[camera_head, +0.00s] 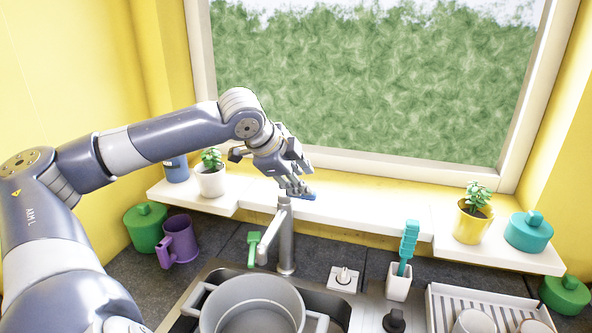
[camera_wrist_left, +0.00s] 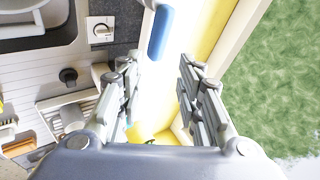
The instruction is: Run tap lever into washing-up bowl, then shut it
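The tap (camera_head: 285,240) is a grey column behind the sink, its spout reaching toward the bowl. Its blue lever (camera_head: 304,196) shows at the top, partly hidden by my left gripper; it also shows in the left wrist view (camera_wrist_left: 160,32). My left gripper (camera_head: 296,186) is at the top of the tap, beside the lever. In the wrist view its fingers (camera_wrist_left: 158,72) are apart with nothing held, and the lever lies just beyond them; I cannot tell whether they touch. The grey washing-up bowl (camera_head: 252,292) stands in the sink below the spout. No water stream shows. My right gripper is out of view.
The windowsill (camera_head: 365,212) behind the tap carries potted plants (camera_head: 211,174) and a teal pot (camera_head: 528,231). A purple mug (camera_head: 180,242) and green pot (camera_head: 146,228) stand left. A brush holder (camera_head: 399,283) and dish rack (camera_head: 437,300) stand right. A small green item (camera_head: 253,246) is beside the tap.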

